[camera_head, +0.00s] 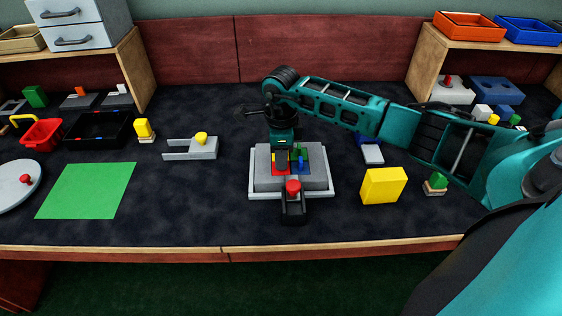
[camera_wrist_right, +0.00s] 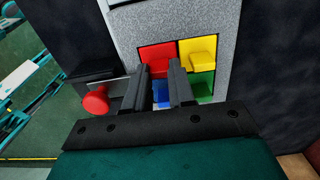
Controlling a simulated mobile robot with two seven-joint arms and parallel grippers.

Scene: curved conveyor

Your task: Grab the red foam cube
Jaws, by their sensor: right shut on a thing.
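The red foam cube (camera_wrist_right: 158,70) shows in the right wrist view between the tips of my right gripper (camera_wrist_right: 162,73), over a red square (camera_wrist_right: 153,50). My right gripper is shut on it, and the fingers hide part of it. In the head view my right gripper (camera_head: 282,160) points down over a grey box (camera_head: 318,182) with coloured squares on top; the cube is mostly hidden there. I cannot tell whether the cube still touches the box. My left gripper is not in view.
Yellow (camera_wrist_right: 200,58), blue and green pieces sit beside the red square. A red knob (camera_head: 293,187) stands at the box's front. A yellow block (camera_head: 383,185) is to the right, a grey forked piece (camera_head: 203,149) to the left. A green mat (camera_head: 87,190) lies farther left.

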